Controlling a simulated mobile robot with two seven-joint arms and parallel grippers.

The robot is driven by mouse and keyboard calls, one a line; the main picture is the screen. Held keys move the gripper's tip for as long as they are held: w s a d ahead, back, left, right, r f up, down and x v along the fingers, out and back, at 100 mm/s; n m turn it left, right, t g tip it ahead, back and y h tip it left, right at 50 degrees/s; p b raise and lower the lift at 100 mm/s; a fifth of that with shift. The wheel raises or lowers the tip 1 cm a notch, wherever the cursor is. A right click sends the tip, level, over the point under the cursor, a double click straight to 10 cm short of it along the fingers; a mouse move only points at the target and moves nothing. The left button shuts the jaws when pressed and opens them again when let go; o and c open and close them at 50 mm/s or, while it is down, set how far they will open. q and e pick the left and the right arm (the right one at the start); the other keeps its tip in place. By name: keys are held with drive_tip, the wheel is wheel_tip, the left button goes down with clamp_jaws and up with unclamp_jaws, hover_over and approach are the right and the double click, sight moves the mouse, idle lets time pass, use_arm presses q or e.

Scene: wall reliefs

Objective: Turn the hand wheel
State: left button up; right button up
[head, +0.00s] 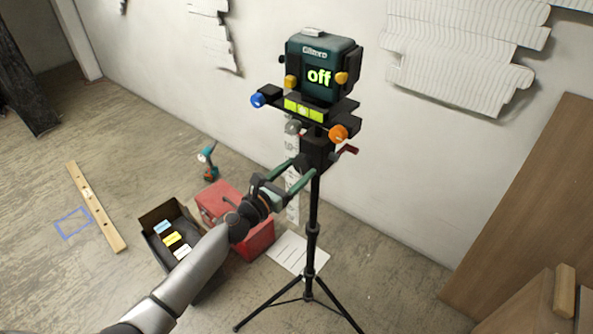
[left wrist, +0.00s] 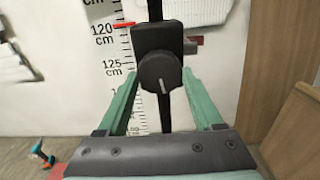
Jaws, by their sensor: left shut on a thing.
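The hand wheel (left wrist: 160,73) is a round black knob with a white line mark on its face, on a black block of the tripod's column. In the left wrist view the mark points almost straight down. My left gripper (head: 307,167) has green fingers, and in the left wrist view (left wrist: 159,78) they are shut on the wheel, one on each side. In the head view the wheel is mostly hidden by the fingers. The tripod (head: 312,230) stands upright and carries a dark green laser device (head: 318,55) whose screen reads "off". My right gripper is not in view.
Orange and blue knobs (head: 338,133) and a dark red crank handle (head: 348,150) stick out near the tripod head. A measuring staff (head: 293,205) stands behind. A red toolbox (head: 258,243) and black box (head: 155,216) are on the floor. A wood panel (head: 520,220) leans right.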

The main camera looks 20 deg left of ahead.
use_arm(q)
drive_tip(key=c, duration=0.7)
drive_tip(key=shift+m, duration=0.3)
